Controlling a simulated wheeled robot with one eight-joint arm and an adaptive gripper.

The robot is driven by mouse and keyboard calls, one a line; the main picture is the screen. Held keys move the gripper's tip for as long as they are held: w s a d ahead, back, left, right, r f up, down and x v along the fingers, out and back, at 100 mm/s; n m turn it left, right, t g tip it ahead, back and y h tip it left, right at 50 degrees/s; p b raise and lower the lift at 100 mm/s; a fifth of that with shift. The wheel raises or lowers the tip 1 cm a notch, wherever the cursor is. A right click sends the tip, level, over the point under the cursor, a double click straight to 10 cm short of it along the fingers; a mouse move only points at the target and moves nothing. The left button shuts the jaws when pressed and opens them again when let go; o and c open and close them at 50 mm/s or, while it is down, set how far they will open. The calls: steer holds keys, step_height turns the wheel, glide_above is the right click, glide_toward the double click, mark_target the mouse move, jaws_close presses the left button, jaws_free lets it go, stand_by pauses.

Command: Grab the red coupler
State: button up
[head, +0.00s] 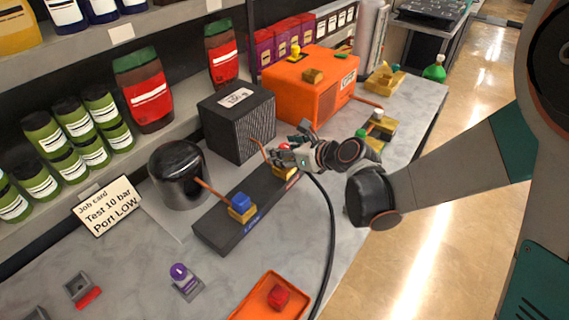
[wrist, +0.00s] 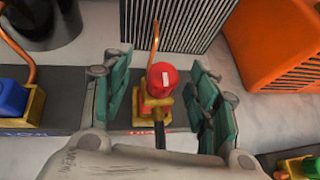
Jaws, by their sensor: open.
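A red coupler (wrist: 162,78) with a small white mark sits on a yellow fitting (wrist: 150,112) on the dark bar in the wrist view. A copper tube rises behind it. My gripper (wrist: 161,100) is open, with its green-padded fingers on the left and right of the coupler and gaps on both sides. In the head view my gripper (head: 297,148) is over the far end of the bar and mostly hides the coupler. Another red piece (head: 278,297) lies in the orange tray (head: 246,304) at the front.
A blue coupler (head: 240,201) sits on the near end of the dark bar (head: 214,231). A black finned box (head: 225,128), an orange machine (head: 298,92) and a dark cylinder (head: 178,170) stand close by. A black hose (head: 330,220) hangs across the bench. A purple-topped piece (head: 181,275) stands at the front.

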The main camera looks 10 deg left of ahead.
steer(key=b+x, duration=0.2)
steer(key=x, duration=0.3)
steer(key=shift+r, duration=0.1)
jaws_close()
stand_by(0.5)
